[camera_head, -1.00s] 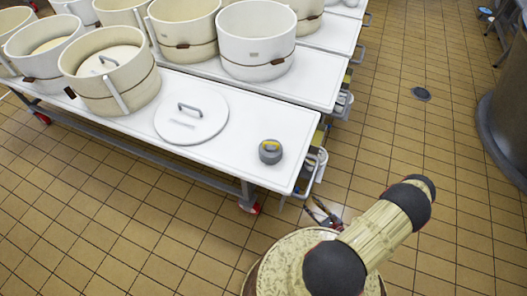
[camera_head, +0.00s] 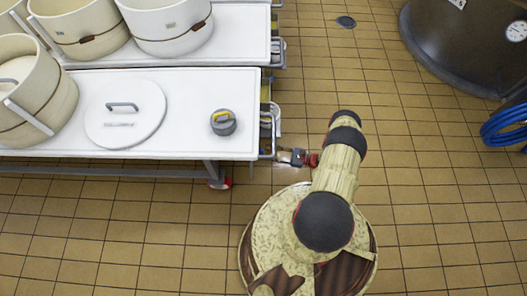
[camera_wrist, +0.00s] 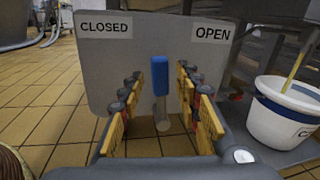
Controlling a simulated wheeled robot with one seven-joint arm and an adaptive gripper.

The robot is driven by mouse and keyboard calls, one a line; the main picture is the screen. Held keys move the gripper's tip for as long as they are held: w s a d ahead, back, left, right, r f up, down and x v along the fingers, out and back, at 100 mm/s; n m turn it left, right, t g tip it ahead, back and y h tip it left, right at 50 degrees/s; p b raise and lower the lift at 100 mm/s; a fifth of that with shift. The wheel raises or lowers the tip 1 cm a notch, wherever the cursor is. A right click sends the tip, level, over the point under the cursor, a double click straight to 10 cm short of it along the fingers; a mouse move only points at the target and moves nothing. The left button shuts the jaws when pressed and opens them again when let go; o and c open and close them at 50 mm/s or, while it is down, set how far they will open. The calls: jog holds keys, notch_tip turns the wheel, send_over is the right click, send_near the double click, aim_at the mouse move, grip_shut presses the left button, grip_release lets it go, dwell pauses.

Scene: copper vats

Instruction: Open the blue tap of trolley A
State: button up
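The blue tap (camera_wrist: 160,75) shows in the wrist view as an upright blue handle in front of a grey panel (camera_wrist: 135,60). The panel has a CLOSED label (camera_wrist: 104,25) at left and an OPEN label (camera_wrist: 213,32) at right. The handle stands roughly midway between the labels. My gripper (camera_wrist: 158,92) is open, with one finger on each side of the handle and visible gaps to it. In the head view my gripper (camera_head: 302,158) is low beside the right end of a white-topped trolley (camera_head: 185,145). The tap cannot be made out there.
A white bucket (camera_wrist: 283,118) stands right of the panel. A round lid (camera_head: 125,125) and a grey weight with a yellow handle (camera_head: 223,124) lie on the trolley. A dark vat (camera_head: 450,50) and blue hose (camera_head: 505,128) are at right. Tiled floor is free between.

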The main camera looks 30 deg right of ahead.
aim_at(262, 151)
jog(key=shift+b+x, duration=0.35)
jog(key=shift+x, duration=1.85)
grip_shut()
